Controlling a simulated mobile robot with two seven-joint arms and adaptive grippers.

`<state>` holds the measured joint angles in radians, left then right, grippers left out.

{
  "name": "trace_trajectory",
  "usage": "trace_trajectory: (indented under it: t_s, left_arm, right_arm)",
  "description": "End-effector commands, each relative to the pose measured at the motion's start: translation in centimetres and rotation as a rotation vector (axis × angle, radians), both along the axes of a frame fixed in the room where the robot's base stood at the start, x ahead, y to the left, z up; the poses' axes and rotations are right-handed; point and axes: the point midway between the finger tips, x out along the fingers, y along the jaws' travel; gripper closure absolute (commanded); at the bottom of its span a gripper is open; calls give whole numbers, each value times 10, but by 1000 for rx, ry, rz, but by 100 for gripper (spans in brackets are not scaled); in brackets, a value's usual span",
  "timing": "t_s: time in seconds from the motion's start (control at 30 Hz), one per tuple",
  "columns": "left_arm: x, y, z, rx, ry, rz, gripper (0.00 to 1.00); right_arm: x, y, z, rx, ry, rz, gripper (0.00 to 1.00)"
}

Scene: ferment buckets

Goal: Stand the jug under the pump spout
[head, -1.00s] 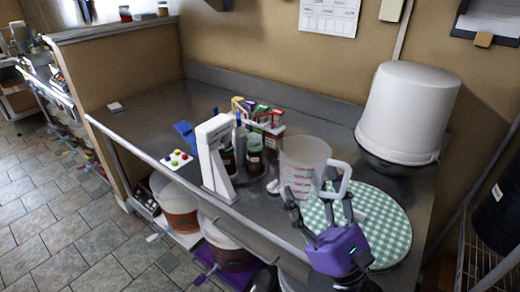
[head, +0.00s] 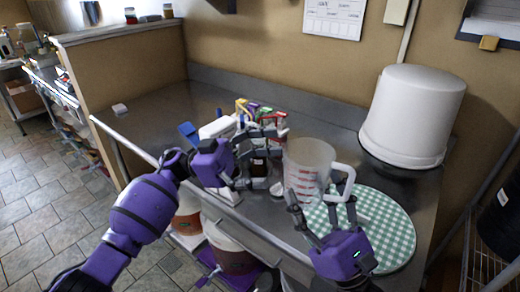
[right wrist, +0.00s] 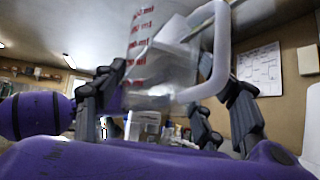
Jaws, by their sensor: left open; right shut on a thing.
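The clear jug (head: 308,160) with red markings and a white handle (head: 344,180) is upright at the left edge of the green checked mat. My left gripper (head: 274,158) is open and empty, left of the jug. It covers most of the white pump stand (head: 222,127); the spout is hidden.
A dark bottle (head: 259,167) and several coloured cartons (head: 262,115) stand behind and near my left gripper. The round checked mat (head: 385,220) lies right of the jug. A large white bucket (head: 412,115) stands at the back right. The counter's left part (head: 160,120) is mostly clear.

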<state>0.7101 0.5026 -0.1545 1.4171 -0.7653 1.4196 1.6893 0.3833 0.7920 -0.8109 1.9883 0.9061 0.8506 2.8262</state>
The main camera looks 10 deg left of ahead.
Motion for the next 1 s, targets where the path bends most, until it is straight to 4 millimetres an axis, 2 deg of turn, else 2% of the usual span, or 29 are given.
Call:
trace_trajectory:
  t_s: [0.03, 0.13, 0.3, 0.43, 1.0]
  left_arm:
    - [0, 1, 11, 62, -9, -62, 11]
    - [-3, 6, 21, 168, 1, -154, 11]
    - [-6, 12, 29, 275, 16, -228, 11]
    - [-9, 7, 30, 293, 21, -243, 11]
    - [-48, -81, 30, 288, 19, -240, 11]
  right_arm:
    - [0, 0, 0, 0, 0, 0, 62]
    - [0, 0, 0, 0, 0, 0, 62]
    - [0, 0, 0, 0, 0, 0, 62]
    - [0, 0, 0, 0, 0, 0, 62]
    - [0, 0, 0, 0, 0, 0, 62]
